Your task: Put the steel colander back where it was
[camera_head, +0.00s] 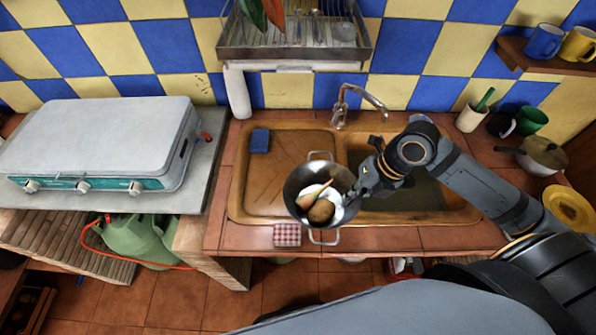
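The steel colander (293,204) is a dark round bowl with a loop handle at its far side and another at its near side. It appears over the middle of the sink unit (240,205), between the drainboard and the basin. Inside it are a white item (334,195), a brown rounded item (321,211) and a long tan item (316,194). My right gripper (361,190) is at the colander's right rim, with its fingertips overlapping the rim. Whether they grip it, and whether the colander rests or hangs, is unclear. My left gripper is not in view.
A tap (358,96) stands behind the sink, and a blue sponge (260,140) lies on the drainboard. A checked cloth (287,235) is at the front edge. A grey stove (100,145) is left. A lidded pan (541,157) and cups stand right. A dish rack (290,52) hangs above.

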